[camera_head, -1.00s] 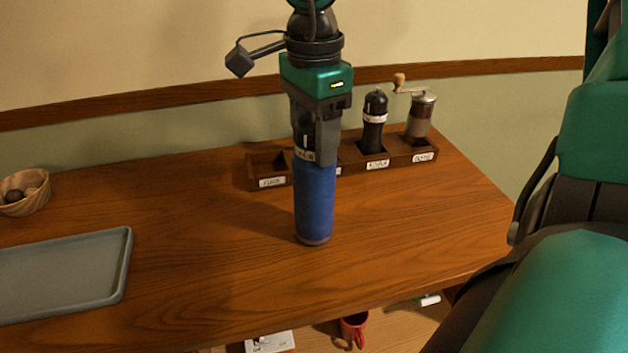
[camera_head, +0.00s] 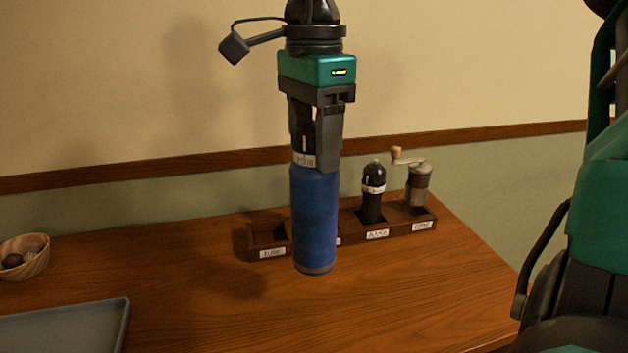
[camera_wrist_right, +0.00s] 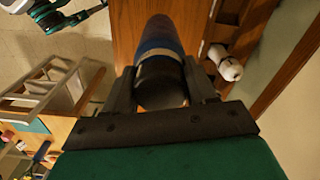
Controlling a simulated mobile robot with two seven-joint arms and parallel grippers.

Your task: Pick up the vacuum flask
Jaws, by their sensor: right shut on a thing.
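The vacuum flask (camera_head: 315,215) is a blue upright cylinder with a dark top and a light band near its neck. My right gripper (camera_head: 316,150) comes down from above and is shut on the flask's upper end. The flask hangs upright above the wooden counter, its shadow falling to the left. In the right wrist view the flask (camera_wrist_right: 160,48) sits between the two fingers of my right gripper (camera_wrist_right: 162,85). The gripper hides part of the flask's top. My left gripper is not seen.
A labelled wooden rack (camera_head: 357,236) stands behind the flask, holding a dark mill (camera_head: 373,195) and a hand-crank grinder (camera_head: 418,185). A grey tray (camera_head: 68,325) and a wooden bowl (camera_head: 30,262) are at the left. The front middle of the counter (camera_head: 410,305) is clear.

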